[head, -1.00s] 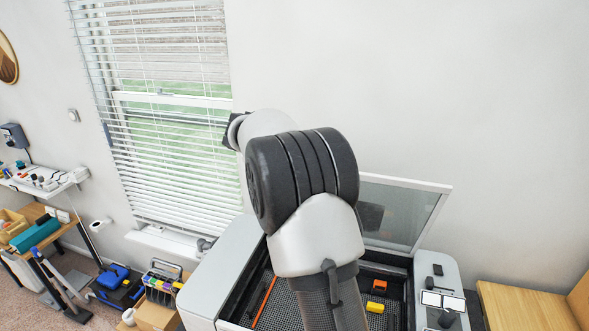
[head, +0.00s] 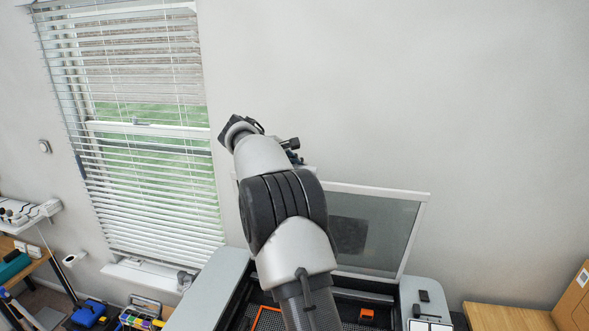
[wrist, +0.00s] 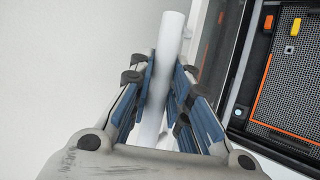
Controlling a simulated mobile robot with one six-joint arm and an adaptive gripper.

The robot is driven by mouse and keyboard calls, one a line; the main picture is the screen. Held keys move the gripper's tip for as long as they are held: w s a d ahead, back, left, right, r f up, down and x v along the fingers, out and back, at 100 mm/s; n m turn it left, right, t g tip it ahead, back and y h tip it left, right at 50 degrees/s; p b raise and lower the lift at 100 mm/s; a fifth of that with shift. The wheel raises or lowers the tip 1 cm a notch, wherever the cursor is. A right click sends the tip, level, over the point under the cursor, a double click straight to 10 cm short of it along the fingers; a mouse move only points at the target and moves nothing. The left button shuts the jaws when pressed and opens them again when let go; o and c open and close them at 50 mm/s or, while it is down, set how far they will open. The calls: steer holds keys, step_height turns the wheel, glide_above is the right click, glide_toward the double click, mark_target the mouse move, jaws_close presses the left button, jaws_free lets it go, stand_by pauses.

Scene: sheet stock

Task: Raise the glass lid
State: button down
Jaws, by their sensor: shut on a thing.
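The glass lid (head: 408,215), a grey pane in a white frame, stands tilted up steeply at the back of the grey machine (head: 205,292) in the head view. My arm hides its left part. In the wrist view my gripper (wrist: 162,85) is shut on a white round bar (wrist: 172,38), which appears to be the lid's handle. The blue-faced fingers lie on both sides of the bar. In the head view my gripper is mostly hidden behind my arm.
The open machine bed shows dark mesh with an orange block (head: 366,315) and, in the wrist view, a yellow block (wrist: 295,27). A window with blinds (head: 150,150) is at left. A wooden surface (head: 500,316) is at right. The wall is close behind.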

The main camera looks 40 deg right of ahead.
steer(key=shift+f, duration=0.1)
steer(key=c, duration=1.5)
jaws_free()
steer(key=v, duration=1.2)
